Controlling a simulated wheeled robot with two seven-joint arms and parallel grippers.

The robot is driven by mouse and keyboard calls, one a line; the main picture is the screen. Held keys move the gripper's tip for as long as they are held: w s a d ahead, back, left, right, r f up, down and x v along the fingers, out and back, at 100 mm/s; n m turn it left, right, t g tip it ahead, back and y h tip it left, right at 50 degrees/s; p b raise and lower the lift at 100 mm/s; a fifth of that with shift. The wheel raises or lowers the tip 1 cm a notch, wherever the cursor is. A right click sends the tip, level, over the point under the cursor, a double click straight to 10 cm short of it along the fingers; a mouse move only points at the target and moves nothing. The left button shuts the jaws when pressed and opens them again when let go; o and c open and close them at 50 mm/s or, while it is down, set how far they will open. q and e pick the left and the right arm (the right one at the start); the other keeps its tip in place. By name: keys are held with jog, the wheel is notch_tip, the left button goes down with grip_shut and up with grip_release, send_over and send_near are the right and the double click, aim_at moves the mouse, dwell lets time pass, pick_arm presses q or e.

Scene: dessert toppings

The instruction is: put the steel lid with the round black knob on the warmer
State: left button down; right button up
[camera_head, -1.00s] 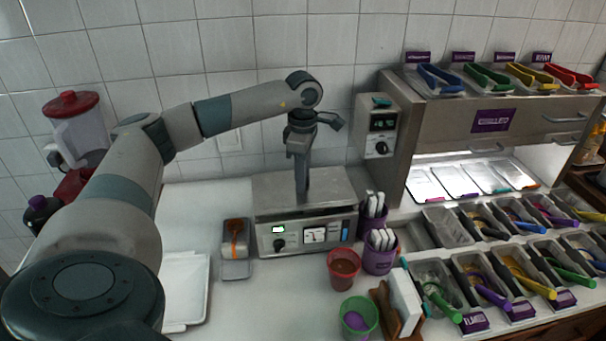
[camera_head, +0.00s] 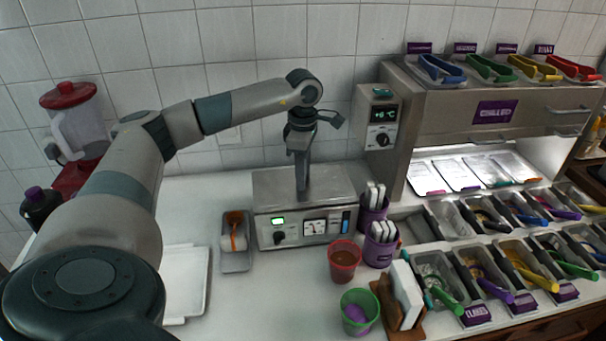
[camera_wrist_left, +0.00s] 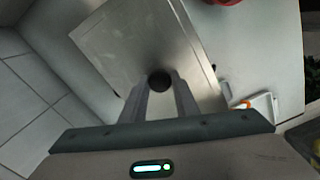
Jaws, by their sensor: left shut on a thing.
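The steel lid (camera_head: 274,190) is a flat, shiny rectangular plate. It lies level over the top of the warmer (camera_head: 264,233), a steel box with a lit green display, a dial and sockets on its front. I see no clear gap between lid and box. My left gripper (camera_head: 302,187) points straight down at the middle of the lid. In the left wrist view its fingertips (camera_wrist_left: 160,88) are shut on the round black knob (camera_wrist_left: 159,80), with the lid's plate (camera_wrist_left: 125,45) spread beyond. In the head view the knob is hidden by the fingers. My right gripper is out of view.
A small tray (camera_head: 236,262) stands left of the warmer. A red cup (camera_head: 343,268), a green cup (camera_head: 359,322) and purple holders (camera_head: 380,252) stand in front and to the right. The chilled steel unit (camera_head: 440,110) rises at the right. The tiled wall is behind.

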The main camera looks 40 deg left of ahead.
pick_arm(q)
jog(key=shift+f, duration=0.2)
dwell(0.4)
jog(key=c, duration=1.3)
grip_release()
jog(key=shift+r, duration=0.1)
jog(key=shift+r+p, duration=1.8)
jog(key=shift+r, duration=1.6)
